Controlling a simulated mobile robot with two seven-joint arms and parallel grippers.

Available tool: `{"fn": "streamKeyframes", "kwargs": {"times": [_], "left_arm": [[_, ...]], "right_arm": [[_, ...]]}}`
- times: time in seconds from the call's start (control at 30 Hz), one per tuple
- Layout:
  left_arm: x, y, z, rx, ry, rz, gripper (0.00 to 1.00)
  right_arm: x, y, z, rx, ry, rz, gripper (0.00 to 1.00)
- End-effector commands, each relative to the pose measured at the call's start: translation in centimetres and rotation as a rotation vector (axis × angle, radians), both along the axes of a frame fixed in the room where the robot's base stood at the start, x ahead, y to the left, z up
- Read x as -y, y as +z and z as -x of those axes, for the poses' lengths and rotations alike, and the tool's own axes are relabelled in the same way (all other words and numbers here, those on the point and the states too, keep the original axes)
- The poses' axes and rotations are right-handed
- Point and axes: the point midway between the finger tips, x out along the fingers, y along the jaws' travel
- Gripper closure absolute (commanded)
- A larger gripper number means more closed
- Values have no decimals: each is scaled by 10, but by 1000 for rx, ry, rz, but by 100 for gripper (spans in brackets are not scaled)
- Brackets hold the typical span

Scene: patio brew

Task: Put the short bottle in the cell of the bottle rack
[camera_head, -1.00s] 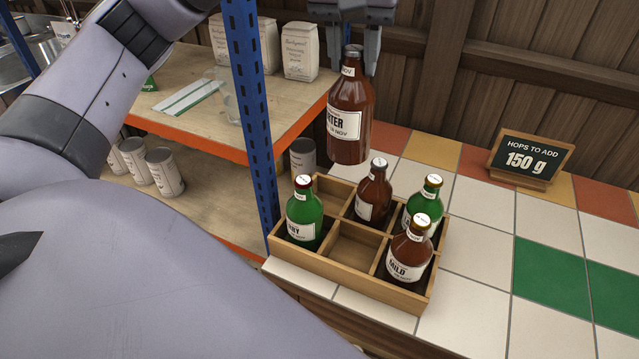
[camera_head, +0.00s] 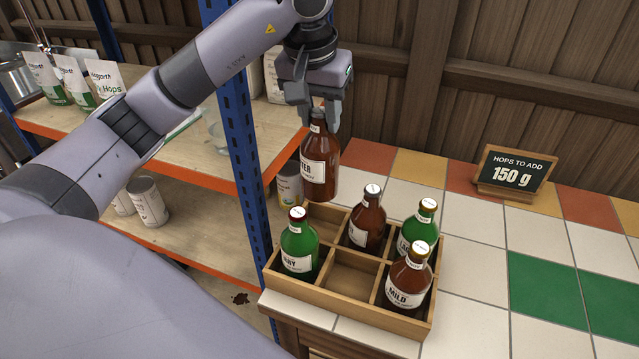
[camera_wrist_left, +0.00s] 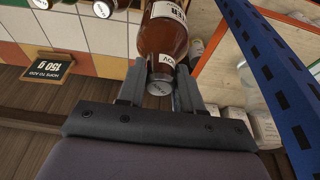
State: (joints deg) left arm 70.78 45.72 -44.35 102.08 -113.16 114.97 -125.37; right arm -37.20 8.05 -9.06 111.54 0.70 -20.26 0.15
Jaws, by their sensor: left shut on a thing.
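My left gripper (camera_head: 318,112) is shut on the neck of a brown bottle (camera_head: 320,165) with a white label. The bottle hangs upright over the back left of the wooden bottle rack (camera_head: 350,313); its base is close to the back left cell. In the left wrist view the bottle (camera_wrist_left: 162,45) sits between the fingers (camera_wrist_left: 160,90). The rack holds a green bottle (camera_head: 299,248) front left, a brown one (camera_head: 367,220) back middle, a green one (camera_head: 420,226) back right and a brown one (camera_head: 408,280) front right. The front middle cell (camera_head: 351,274) is empty. My right gripper is not in view.
A blue shelf post (camera_head: 240,150) stands just left of the rack, beside wooden shelves (camera_head: 180,155) with cans and bags. A small sign (camera_head: 512,172) reading 150 g stands at the back right. The tiled counter right of the rack is clear.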

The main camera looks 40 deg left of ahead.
Motion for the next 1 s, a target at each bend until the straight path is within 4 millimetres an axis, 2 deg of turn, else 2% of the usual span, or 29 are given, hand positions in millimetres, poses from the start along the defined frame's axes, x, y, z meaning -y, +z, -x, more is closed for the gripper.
{"fn": "streamKeyframes", "kwargs": {"times": [0.03,0.4,0.63,0.83,1.0], "left_arm": [[1,-12,0,-2,-1,2,100],[0,-78,0,0,2,1,100],[0,-94,0,3,0,1,100],[0,-120,0,0,0,1,100],[0,-128,0,4,0,1,100]], "right_arm": [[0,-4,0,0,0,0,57],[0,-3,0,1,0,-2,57],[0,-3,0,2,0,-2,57],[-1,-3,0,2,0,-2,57],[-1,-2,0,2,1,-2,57]]}}
